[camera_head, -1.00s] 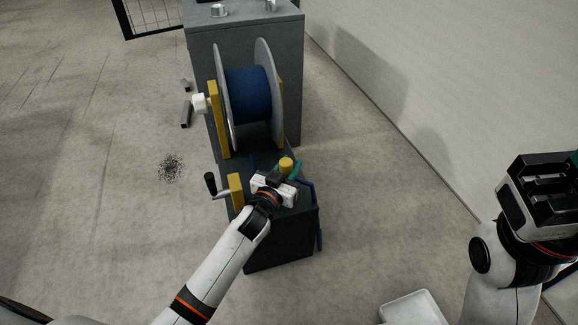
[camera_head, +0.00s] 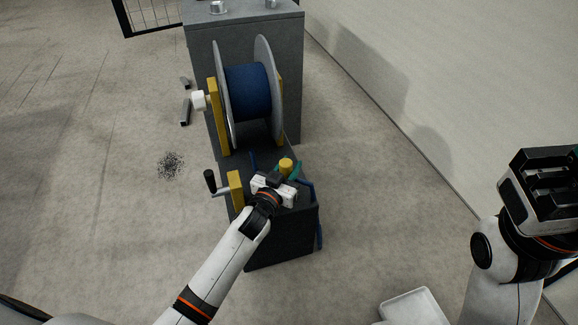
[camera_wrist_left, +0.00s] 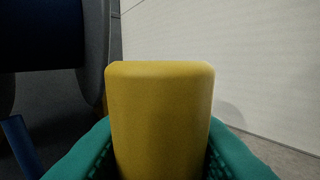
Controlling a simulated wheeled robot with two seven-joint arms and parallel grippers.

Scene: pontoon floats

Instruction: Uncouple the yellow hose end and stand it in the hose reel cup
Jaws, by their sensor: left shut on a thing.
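The yellow hose end (camera_head: 286,165) stands up at the dark base in front of the hose reel (camera_head: 247,93). My left gripper (camera_head: 284,170) is shut on it, teal fingers on both sides. In the left wrist view the yellow hose end (camera_wrist_left: 160,115) fills the middle, upright between the teal fingers. Its lower end and its coupling are hidden. I cannot make out the reel cup for certain. My right gripper (camera_head: 545,185) is at the right edge, far from the reel; its fingers are not clear enough to tell their opening.
A crank with a black handle (camera_head: 210,181) sticks out left of the base beside a yellow bracket (camera_head: 236,190). A grey cabinet (camera_head: 290,60) stands behind the reel. A white tray (camera_head: 412,308) lies at the bottom right. A pale wall (camera_head: 450,90) runs along the right.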

